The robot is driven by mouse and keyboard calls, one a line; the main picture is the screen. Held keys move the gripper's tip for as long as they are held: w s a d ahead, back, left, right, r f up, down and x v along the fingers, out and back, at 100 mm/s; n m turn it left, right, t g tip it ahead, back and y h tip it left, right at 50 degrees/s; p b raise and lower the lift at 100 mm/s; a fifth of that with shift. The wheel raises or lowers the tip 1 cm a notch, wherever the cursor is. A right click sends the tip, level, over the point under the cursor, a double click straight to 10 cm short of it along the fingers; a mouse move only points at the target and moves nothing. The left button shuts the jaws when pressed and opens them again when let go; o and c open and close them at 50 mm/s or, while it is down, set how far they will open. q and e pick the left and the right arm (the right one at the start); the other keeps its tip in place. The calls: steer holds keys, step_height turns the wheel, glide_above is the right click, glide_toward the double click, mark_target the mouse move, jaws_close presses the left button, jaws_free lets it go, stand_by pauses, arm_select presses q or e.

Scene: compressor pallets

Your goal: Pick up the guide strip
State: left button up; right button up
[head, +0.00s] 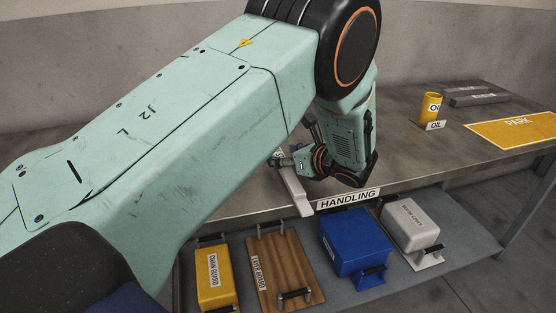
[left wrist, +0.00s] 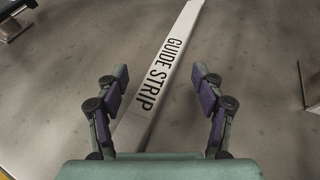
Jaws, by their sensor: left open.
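The guide strip (left wrist: 166,62) is a long white bar with its name in black letters, lying on the grey table top. In the left wrist view it runs at a slant from the top right to the lower left, passing between my left gripper's fingers. My left gripper (left wrist: 162,82) is open, with its two purple-padded fingers on either side of the strip. In the head view the strip (head: 293,190) shows near the table's front edge, partly hidden by my left arm, with the left gripper (head: 284,161) over it. My right gripper is not in view.
A yellow oil cup (head: 431,106), grey bars (head: 476,97) and a yellow park mat (head: 515,129) are on the table's right. The lower shelf holds a yellow chain guard (head: 215,279), a brown board (head: 284,268), a blue box (head: 352,243) and a white box (head: 409,224).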

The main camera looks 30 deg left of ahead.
arm_select(q)
steer(key=shift+w+a+f, duration=0.15)
steer(key=shift+a+f, duration=0.1)
steer(key=shift+a, duration=0.35)
steer(key=shift+c, duration=1.3)
jaws_close()
